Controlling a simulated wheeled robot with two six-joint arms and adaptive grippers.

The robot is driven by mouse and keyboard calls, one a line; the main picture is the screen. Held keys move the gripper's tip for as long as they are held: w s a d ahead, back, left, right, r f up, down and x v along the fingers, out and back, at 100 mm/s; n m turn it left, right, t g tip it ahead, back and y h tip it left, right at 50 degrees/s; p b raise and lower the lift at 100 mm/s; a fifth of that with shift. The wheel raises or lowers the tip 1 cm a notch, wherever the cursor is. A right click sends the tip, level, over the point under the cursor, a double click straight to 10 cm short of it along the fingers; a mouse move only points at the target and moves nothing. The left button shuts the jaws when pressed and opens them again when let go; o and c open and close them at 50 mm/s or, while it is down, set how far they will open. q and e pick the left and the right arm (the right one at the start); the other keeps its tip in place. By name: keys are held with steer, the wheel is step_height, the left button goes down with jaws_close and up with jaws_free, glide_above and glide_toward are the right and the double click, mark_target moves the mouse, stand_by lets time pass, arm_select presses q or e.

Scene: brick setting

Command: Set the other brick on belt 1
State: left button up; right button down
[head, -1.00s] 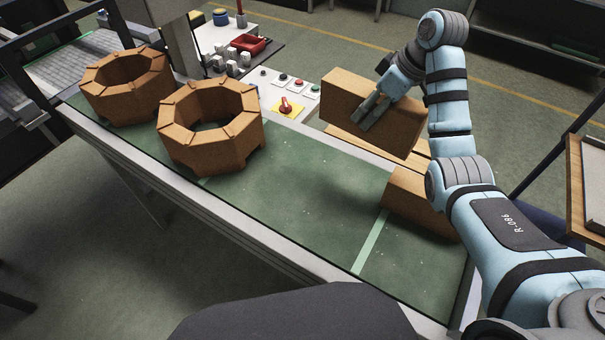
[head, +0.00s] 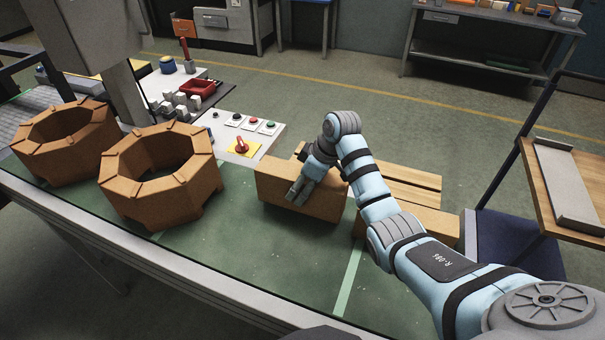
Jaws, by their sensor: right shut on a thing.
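A tan brick (head: 277,191) is in my right gripper (head: 297,196), whose fingers are shut on it from above. The brick is over the far edge of the green belt (head: 270,255), right of the octagonal brick rings. I cannot tell whether its underside touches the belt. My left gripper is not in view.
Two octagonal brick rings (head: 160,200) (head: 62,150) stand on the left of the belt. A control panel with buttons and a red switch (head: 241,144) is behind it. A slatted wooden pallet (head: 405,180) lies beyond the held brick. The belt's middle is clear.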

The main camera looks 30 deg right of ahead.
step_height(320, 180, down, 3)
steer(key=shift+s+r, duration=0.1)
steer(key=c, duration=0.6)
jaws_free()
steer(key=p+v, duration=0.1)
steer(key=v, duration=1.1)
